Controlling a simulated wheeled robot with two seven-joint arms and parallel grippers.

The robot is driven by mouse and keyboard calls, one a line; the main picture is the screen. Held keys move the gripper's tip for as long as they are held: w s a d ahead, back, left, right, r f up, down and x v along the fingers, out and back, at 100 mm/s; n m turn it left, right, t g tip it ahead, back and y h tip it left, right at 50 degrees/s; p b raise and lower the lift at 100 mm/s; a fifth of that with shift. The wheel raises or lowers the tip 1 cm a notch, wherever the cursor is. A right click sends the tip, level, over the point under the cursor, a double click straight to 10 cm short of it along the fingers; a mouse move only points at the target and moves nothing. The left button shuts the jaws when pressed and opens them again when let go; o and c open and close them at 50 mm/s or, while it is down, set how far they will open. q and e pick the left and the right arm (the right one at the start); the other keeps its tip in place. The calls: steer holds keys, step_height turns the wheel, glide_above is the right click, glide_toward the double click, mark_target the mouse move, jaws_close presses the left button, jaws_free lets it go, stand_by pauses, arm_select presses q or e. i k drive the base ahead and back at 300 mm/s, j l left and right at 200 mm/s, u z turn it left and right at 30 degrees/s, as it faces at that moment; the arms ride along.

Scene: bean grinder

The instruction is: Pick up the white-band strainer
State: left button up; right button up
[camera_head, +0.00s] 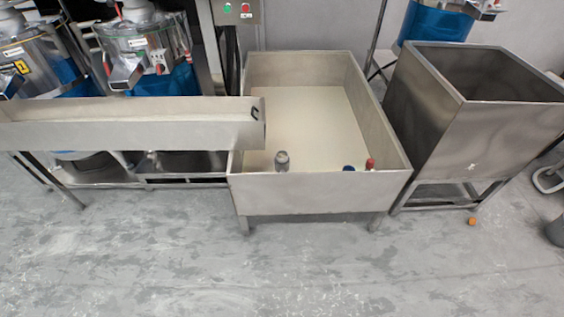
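Three small upright things show at the near wall of the steel basin (318,192). One is a grey cylinder-like thing (282,161) with a dark top, at the left. One is blue (348,168), mostly hidden behind the near wall. One is red-topped (370,164), close to the right corner. They are too small to tell which, if any, is the white-band strainer. Neither of my grippers is in view.
A long steel trough (130,125) reaches in from the left to the basin. A tall open steel bin (480,140) stands on the right. Machines (145,50) stand behind. A small orange thing (472,221) lies on the floor. The front floor is clear.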

mark_target(281, 156)
steer(key=z, duration=0.75)
steer(key=i+l+u, duration=0.25)
steer(key=l, duration=0.25)
steer(key=i, duration=0.05)
